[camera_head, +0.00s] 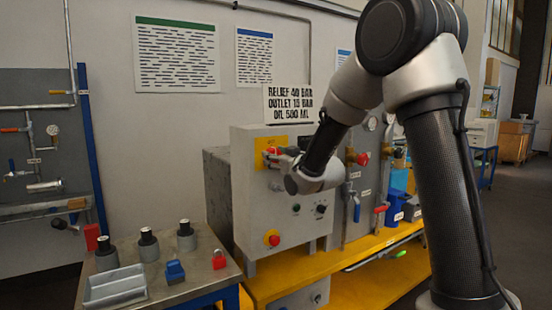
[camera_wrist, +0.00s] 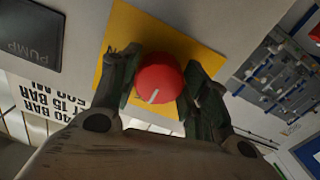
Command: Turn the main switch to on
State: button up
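The main switch is a round red knob (camera_wrist: 160,82) with a white mark on its rim, on a yellow plate (camera_wrist: 122,42) in the wrist view. The mark points towards the lower part of that picture, slightly left. My gripper (camera_wrist: 162,88) has one finger on each side of the knob, and both fingers appear to press against it. In the head view my gripper (camera_head: 277,157) is at the yellow plate (camera_head: 263,146) on the grey control box (camera_head: 250,210). There the knob is mostly hidden by the gripper.
A RELIEF sign (camera_head: 288,103) stands on top. A PUMP label (camera_wrist: 30,38) shows in the wrist view. Valves and gauges are to the right; a bench (camera_head: 205,275) with several vessels is at left.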

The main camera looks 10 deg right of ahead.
jog(key=shift+c, duration=1.2)
jog(key=m, duration=0.4)
jog(key=shift+m, duration=0.3)
jog(key=m, duration=0.4)
jog(key=shift+m, duration=0.3)
jog(key=m, duration=0.4)
jog(key=shift+a+m, duration=0.1)
jog(key=shift+m, duration=2.3)
